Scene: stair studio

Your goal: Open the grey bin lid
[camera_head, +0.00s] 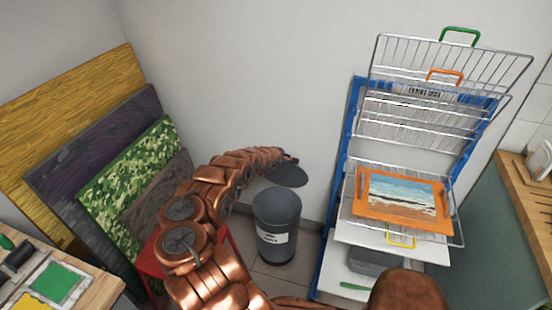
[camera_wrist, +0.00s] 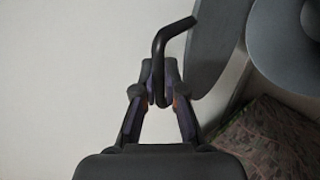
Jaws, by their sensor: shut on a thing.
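The grey bin (camera_head: 276,235) stands on the floor by the wall, upright, with a pale label on its front. Its round rim also shows at the upper right in the wrist view (camera_wrist: 275,50). The dark grey lid (camera_head: 290,175) is up off the rim, above and behind the bin, and shows as a tilted disc in the wrist view (camera_wrist: 214,45). My gripper (camera_head: 291,158) is at the lid's upper edge. In the wrist view its fingers (camera_wrist: 158,90) are shut on a black bent handle (camera_wrist: 160,45). Where the lid joins the bin is unclear.
A blue wire drying rack (camera_head: 345,165) with an orange-framed picture (camera_head: 402,200) stands right of the bin. Several boards (camera_head: 150,165) lean at the left, by a red stool (camera_head: 150,262). The white wall is close behind my gripper.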

